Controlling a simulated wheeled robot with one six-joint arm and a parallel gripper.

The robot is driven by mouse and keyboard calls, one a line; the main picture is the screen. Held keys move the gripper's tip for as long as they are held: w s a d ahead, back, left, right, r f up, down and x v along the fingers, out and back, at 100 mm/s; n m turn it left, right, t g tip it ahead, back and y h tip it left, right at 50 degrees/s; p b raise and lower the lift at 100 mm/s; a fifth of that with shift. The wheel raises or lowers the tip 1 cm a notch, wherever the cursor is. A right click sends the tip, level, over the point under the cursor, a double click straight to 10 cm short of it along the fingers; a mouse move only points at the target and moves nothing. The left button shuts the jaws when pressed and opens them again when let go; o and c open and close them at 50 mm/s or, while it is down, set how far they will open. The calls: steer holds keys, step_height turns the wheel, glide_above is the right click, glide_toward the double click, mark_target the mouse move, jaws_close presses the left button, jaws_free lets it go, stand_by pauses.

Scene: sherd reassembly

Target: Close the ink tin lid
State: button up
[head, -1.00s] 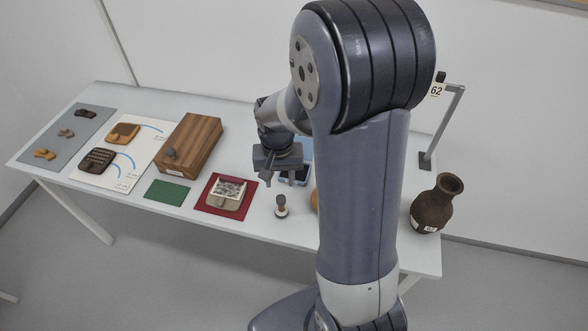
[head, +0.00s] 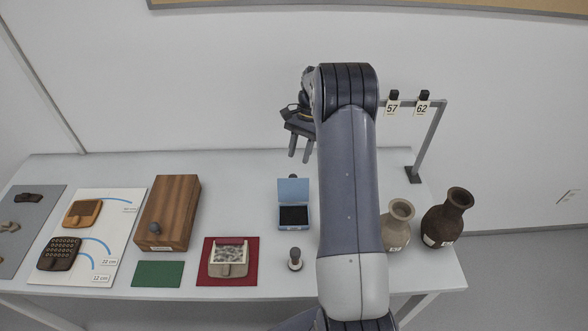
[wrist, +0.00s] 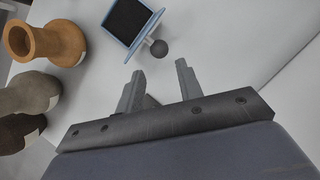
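The blue ink tin (head: 282,222) stands on the table, left of my arm in the head view, with its black pad showing. Its blue lid (head: 293,190) stands up open at the back edge. In the wrist view the tin (wrist: 125,22) is at the top, with the lid (wrist: 151,26) seen nearly edge-on and a dark round knob (wrist: 159,47) on its outer side. My gripper (head: 299,152) is above the table, behind the tin in the head view.
A stamp (head: 295,259) stands in front of the tin. A wooden box (head: 172,205), a green mat (head: 158,274) and a red mat (head: 247,277) with a sherd tray lie left. Vases (head: 446,218) stand right, near a stand (head: 428,145) with numbered tags. Table behind the tin is clear.

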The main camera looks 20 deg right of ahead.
mark_target(293, 186)
steer(key=p+x, duration=0.1)
steer(key=x, duration=0.6)
jaws_close()
stand_by(0.3)
